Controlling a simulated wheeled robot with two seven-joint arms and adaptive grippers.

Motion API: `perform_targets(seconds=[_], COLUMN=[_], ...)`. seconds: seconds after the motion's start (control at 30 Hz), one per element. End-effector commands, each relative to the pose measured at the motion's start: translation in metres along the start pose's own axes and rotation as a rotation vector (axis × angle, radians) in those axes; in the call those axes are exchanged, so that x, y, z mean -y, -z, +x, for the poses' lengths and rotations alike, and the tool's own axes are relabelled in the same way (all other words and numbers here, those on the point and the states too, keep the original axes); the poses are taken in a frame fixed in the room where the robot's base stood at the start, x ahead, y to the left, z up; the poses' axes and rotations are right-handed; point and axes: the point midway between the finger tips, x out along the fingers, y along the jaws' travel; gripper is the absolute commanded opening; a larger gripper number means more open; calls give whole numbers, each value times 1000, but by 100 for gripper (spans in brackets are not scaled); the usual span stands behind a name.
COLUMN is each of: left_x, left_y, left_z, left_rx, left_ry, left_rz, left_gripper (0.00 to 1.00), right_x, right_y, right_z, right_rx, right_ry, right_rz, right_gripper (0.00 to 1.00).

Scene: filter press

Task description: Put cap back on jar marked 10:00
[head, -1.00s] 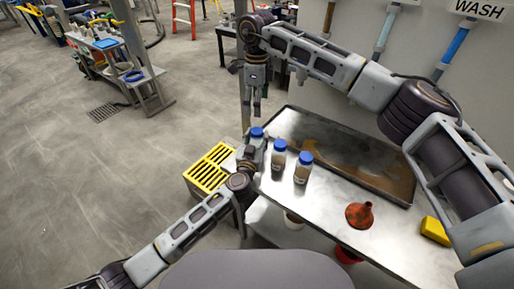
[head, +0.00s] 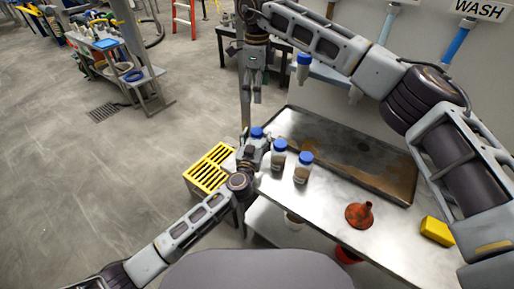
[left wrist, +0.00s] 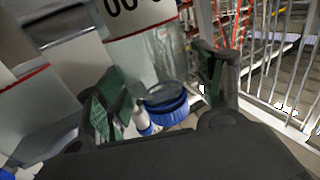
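The jar marked "…00" (left wrist: 150,58) shows in the left wrist view, its label cut off by the top edge. Its blue cap (left wrist: 167,108) shows at the jar's narrow end. My left gripper's fingers (left wrist: 158,88) stand spread on either side, with a visible gap beside the right finger. In the head view, a blue cap (head: 257,132) shows just above my left gripper (head: 251,152) at the bench edge; the gripper hides the jar below. My right gripper (head: 254,97) hangs above this cap, apart from it; its finger opening is unclear.
Two blue-capped jars (head: 279,155) (head: 303,168) stand to the right on the metal bench (head: 325,205). An orange-red funnel (head: 359,214) and a yellow block (head: 437,231) lie further right.

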Motion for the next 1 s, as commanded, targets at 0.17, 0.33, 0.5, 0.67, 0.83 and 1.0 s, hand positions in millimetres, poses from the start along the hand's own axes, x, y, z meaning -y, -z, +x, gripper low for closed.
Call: perform_targets(seconds=[0.17,0.33,0.5,0.67,0.83,1.0], left_x=[0,0,0,0,0,0], left_y=[0,0,0,-1,-1,-1], left_z=[0,0,-5,-16,-34,-55], left_rx=[0,0,1,1,1,1], left_ry=[0,0,0,0,-1,0], left_rz=[0,0,0,0,0,1], left_gripper=[73,73,73,73,73,73], right_x=[0,0,0,0,0,0], right_y=[0,0,0,0,0,0], right_z=[0,0,0,0,0,0], right_rx=[0,0,0,0,0,0], right_ry=[0,0,0,0,0,0], right_rz=[0,0,0,0,0,0], right_gripper=[85,85,85,85,85,85])
